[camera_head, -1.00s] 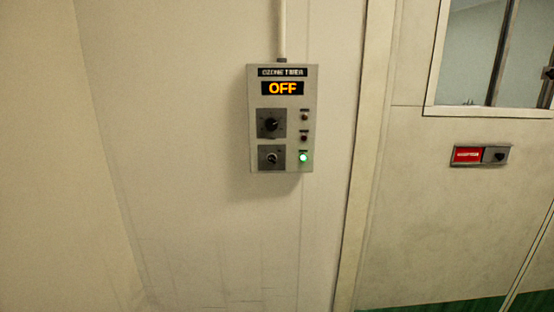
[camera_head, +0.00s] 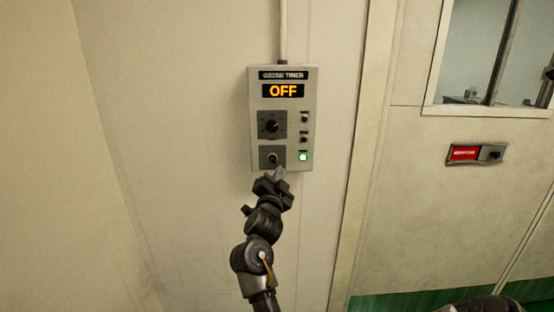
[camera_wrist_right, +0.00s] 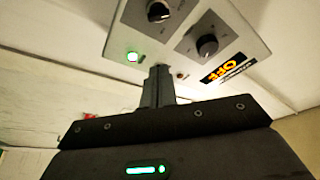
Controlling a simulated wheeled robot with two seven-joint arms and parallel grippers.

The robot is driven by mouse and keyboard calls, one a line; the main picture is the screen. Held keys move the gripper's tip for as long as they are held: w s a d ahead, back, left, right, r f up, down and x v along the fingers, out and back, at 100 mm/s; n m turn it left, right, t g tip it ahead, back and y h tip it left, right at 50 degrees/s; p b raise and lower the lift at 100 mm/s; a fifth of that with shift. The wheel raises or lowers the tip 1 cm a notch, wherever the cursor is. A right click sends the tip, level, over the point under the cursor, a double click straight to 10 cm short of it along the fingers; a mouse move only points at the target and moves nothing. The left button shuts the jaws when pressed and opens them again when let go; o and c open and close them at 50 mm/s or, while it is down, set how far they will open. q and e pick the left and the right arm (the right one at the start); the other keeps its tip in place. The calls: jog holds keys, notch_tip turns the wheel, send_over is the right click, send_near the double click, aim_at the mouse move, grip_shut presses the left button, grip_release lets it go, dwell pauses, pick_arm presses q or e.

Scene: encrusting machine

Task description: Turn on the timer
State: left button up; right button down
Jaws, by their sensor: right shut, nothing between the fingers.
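The timer is a grey wall box (camera_head: 311,120) with an orange OFF display (camera_head: 283,91). It carries an upper black knob (camera_head: 272,126), a lower knob (camera_head: 272,158), two small buttons at the right and a lit green lamp (camera_head: 303,156). My right gripper (camera_head: 279,172) is shut and empty at the box's lower edge, just below the lower knob and partly covering its plate. In the right wrist view the shut fingers (camera_wrist_right: 158,74) point toward the box, near the green lamp (camera_wrist_right: 132,56). Contact cannot be told. My left gripper is not in view.
A conduit (camera_head: 283,30) runs up the wall from the box. To the right are a door frame, a window (camera_head: 485,60) and a red sign with a dark latch (camera_head: 478,153). The wall left of the box is bare.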

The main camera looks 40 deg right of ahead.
aim_at(280, 155)
jog(key=shift+r, duration=0.15)
jog(key=p+x, duration=0.1)
jog(key=x, duration=0.3)
jog(key=p+x, duration=0.2)
jog(key=x, duration=0.3)
jog(key=shift+d+r+p, duration=0.1)
jog(key=shift+r+p, duration=0.15)
jog(key=shift+p, duration=0.05)
jog(key=shift+w+d+f+p, duration=0.1)
jog(key=shift+w+d+p, duration=0.25)
jog(key=shift+w, duration=0.1)
jog(key=shift+w+a+f+p, duration=0.4)
jog(key=shift+a+f, duration=0.3)
jog(key=shift+f, duration=0.2)
jog(key=shift+w+a+f, duration=0.25)
jog(key=shift+a+f, duration=0.15)
jog(key=shift+a, duration=0.05)
jog(key=shift+f, duration=0.15)
jog(key=shift+m, duration=0.3)
